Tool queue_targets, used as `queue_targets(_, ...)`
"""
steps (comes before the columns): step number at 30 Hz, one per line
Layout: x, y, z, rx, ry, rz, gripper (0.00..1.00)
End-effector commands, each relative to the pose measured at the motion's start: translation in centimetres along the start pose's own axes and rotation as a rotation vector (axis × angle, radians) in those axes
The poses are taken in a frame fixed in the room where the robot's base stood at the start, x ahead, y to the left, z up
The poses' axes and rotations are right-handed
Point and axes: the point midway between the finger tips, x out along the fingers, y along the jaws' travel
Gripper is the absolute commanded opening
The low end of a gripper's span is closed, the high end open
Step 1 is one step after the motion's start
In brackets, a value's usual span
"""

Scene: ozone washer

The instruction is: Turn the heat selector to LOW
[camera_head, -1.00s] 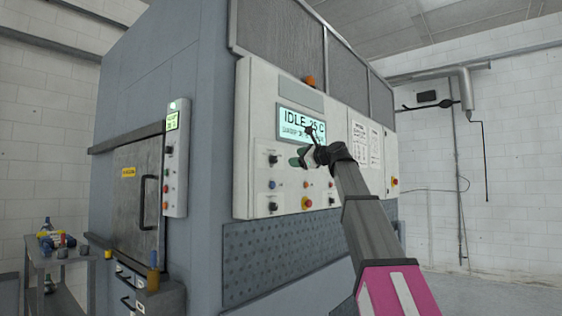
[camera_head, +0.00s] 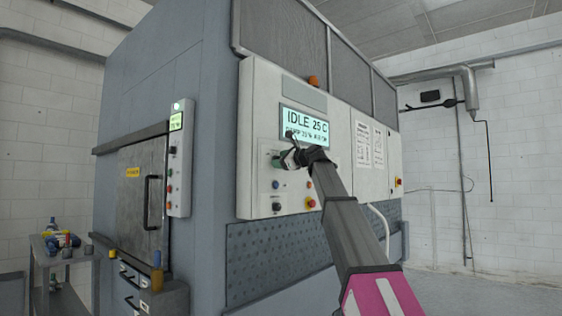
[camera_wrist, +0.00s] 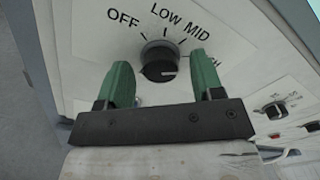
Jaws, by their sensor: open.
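The heat selector is a dark round knob on a grey base (camera_wrist: 159,62), on a white panel marked OFF, LOW, MID and a label partly hidden by the right finger. A pale line on the knob points right, on the side of that partly hidden label. My gripper (camera_wrist: 160,60) is open, with one green finger on each side of the knob in the picture. I cannot tell whether the fingers touch it.
The panel's lit display (camera_head: 304,126) reads IDLE 25 C. Another knob (camera_wrist: 275,108) sits to the right in the wrist view. A red emergency button (camera_head: 310,203) is lower on the panel. A handled door (camera_head: 140,195) and a side control box (camera_head: 179,165) are at left.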

Motion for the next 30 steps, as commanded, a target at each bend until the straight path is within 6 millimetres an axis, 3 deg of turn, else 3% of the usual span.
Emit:
queue_targets(4,-0.02,0.01,-0.01,0.000,0.000,0.000,0.58)
queue_targets(8,-0.03,0.00,-0.01,0.000,0.000,0.000,0.15)
queue_targets(9,-0.03,0.00,-0.01,0.000,0.000,0.000,0.11)
queue_targets(20,-0.05,0.03,-0.02,-0.042,-0.001,0.000,0.12)
queue_targets(30,-0.06,0.09,-0.04,-0.270,-0.005,-0.003,0.12)
